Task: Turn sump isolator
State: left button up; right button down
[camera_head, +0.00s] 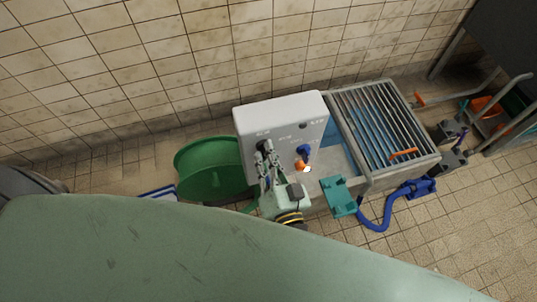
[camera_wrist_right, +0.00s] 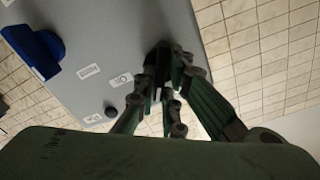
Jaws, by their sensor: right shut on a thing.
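A pale grey control box (camera_head: 275,115) stands in front of the tiled wall, with small labels too blurred to read. My right gripper (camera_head: 266,157) reaches its left part and is shut on a black knob (camera_head: 264,145). In the right wrist view, the gripper (camera_wrist_right: 166,88) closes around this dark knob (camera_wrist_right: 161,54), partly hidden by the fingers. A blue handle (camera_head: 303,151) sits on the box to the right; the right wrist view also shows it (camera_wrist_right: 36,50). I cannot read which control is the sump isolator. My left gripper is not in view.
A green round tub (camera_head: 208,168) stands left of the box. A grated metal frame (camera_head: 380,125) stands to the right. A teal piece (camera_head: 339,196) and a blue hose (camera_head: 375,224) lie in front of it. An orange object (camera_head: 301,165) is beside the blue handle.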

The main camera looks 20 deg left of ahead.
jog(key=m+b, duration=0.1)
jog(key=m, duration=0.3)
jog(key=m+b, duration=0.1)
jog(key=m, duration=0.7)
jog(key=shift+d+f+b, duration=0.15)
jog(key=shift+f+b, duration=0.15)
jog(key=shift+b, duration=0.1)
jog(key=c, duration=1.8)
grip_release()
jog(key=shift+c, duration=0.2)
jog(key=v, duration=1.2)
jog(key=shift+w, duration=0.1)
